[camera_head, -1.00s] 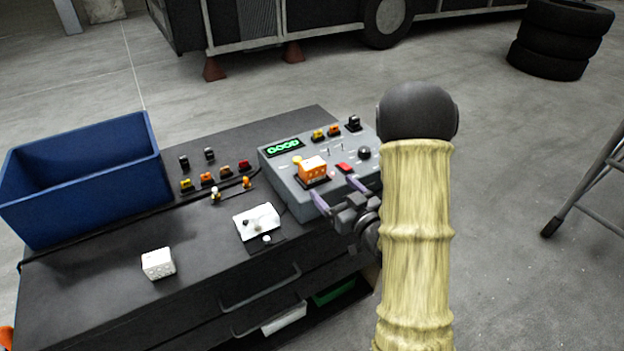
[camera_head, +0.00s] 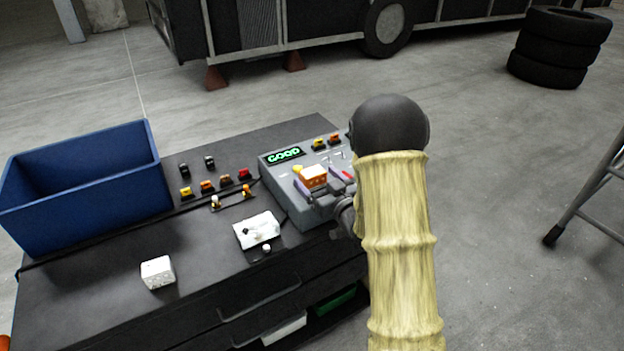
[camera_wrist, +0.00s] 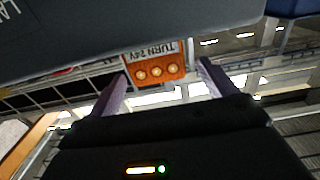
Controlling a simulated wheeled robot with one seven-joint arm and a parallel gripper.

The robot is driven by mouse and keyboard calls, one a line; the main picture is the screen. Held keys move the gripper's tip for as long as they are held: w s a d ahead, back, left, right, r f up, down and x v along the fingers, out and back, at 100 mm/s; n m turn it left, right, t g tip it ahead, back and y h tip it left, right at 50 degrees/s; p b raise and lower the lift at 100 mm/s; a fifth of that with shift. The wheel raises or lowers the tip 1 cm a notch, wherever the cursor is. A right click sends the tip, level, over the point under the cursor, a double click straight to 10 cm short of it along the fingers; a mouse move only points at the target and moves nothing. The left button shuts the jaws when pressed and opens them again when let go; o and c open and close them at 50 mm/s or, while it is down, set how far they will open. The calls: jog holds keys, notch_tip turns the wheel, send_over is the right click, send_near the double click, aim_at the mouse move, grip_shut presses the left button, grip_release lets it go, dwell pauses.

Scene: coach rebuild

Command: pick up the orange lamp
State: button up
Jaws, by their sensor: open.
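The orange lamp (camera_head: 314,174) is a small box with a pale front, seated on the grey test console. In the wrist view the orange lamp (camera_wrist: 158,73) shows round bulbs and a label reading "TURN 24V", upside down. My gripper (camera_head: 323,184) is open at the near side of the lamp, one finger on each side of it. In the wrist view my gripper (camera_wrist: 162,76) has its fingers left and right of the lamp, with gaps visible. Whether the lamp lies fully between the fingertips is hard to tell.
The grey console (camera_head: 282,188) has a green "GOOD" display (camera_head: 285,155) and small coloured parts at its back. A blue bin (camera_head: 82,190), a white cube (camera_head: 157,271), a white tray piece (camera_head: 257,230) and several small coloured lamps occupy the black bench (camera_head: 95,300).

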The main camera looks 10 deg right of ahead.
aim_at(308, 168)
jog(key=p+x, duration=0.1)
jog(key=x, duration=0.4)
jog(key=shift+w, duration=0.1)
jog(key=shift+c, duration=0.2)
jog(key=c, duration=1.2)
jog(key=shift+o, duration=0.2)
notch_tip(308, 168, up, 10)
jog(key=shift+r, duration=0.1)
